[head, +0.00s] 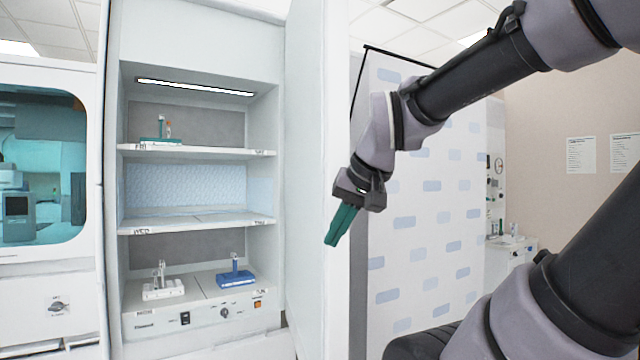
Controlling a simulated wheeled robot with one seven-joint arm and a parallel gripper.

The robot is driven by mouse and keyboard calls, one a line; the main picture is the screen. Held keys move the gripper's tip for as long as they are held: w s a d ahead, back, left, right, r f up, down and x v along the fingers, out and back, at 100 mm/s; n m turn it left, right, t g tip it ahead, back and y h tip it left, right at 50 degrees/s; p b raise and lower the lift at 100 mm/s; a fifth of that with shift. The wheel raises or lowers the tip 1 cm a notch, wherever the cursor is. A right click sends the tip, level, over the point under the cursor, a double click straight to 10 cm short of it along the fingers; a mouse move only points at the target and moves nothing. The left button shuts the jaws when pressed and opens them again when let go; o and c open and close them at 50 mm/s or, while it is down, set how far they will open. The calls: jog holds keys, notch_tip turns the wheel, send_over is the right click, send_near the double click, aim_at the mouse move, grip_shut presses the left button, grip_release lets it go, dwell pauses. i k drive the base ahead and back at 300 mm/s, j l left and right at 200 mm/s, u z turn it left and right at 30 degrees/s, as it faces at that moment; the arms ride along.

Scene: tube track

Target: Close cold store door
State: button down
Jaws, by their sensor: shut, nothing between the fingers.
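The cold store (195,50) is a tall white cabinet left of centre with lit, open shelves. Its white door (312,150) stands open on the right side, seen at a steep angle. My gripper (331,240) has teal fingers pressed together and holds nothing. It points down and left, its fingertips overlapping the door's right edge in the picture. I cannot tell whether the fingers touch the door.
A white rack (163,289) and a blue rack (236,278) stand on the bottom shelf, a green rack (160,140) on the top shelf. A patterned curtain screen (425,220) stands right of the door. A windowed cabinet (40,285) adjoins on the left.

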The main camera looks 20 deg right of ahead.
aim_at(317, 87)
jog(key=i+l+u, duration=0.15)
jog(key=l, duration=0.6)
jog(key=l+u, duration=0.2)
jog(key=l, duration=0.5)
jog(key=k+l, duration=0.3)
jog(key=k, duration=0.2)
jog(key=j, duration=0.4)
jog(key=k+u, duration=0.05)
